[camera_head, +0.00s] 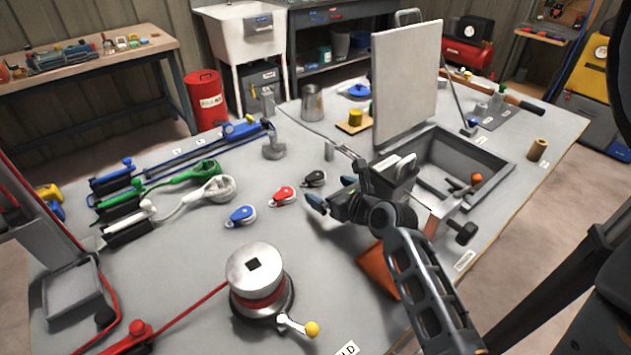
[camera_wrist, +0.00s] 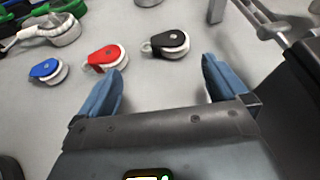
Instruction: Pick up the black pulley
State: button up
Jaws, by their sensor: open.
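The black pulley (camera_head: 314,178) lies flat on the grey table, to the right of a red pulley (camera_head: 283,196) and a blue pulley (camera_head: 241,215). My gripper (camera_head: 330,204) is above the table, just right of and nearer than the black pulley. In the wrist view its two blue fingers (camera_wrist: 163,72) are apart with nothing between them.
A winch (camera_head: 257,275) with red line stands nearer, at front left. A grey open-topped bin (camera_head: 490,162) and an upright pale panel (camera_head: 405,85) stand right of my gripper. Coiled white line (camera_head: 215,189) lies left of the pulleys. Bare table surrounds the pulleys.

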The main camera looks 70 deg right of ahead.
aim_at(316, 181)
jog(key=shift+w+d+f+m, duration=0.15)
jog(key=shift+d+m, duration=0.15)
jog(key=shift+d, duration=0.15)
jog(key=x, duration=0.7)
jog(key=shift+d, duration=0.15)
jog(key=shift+c, duration=0.2)
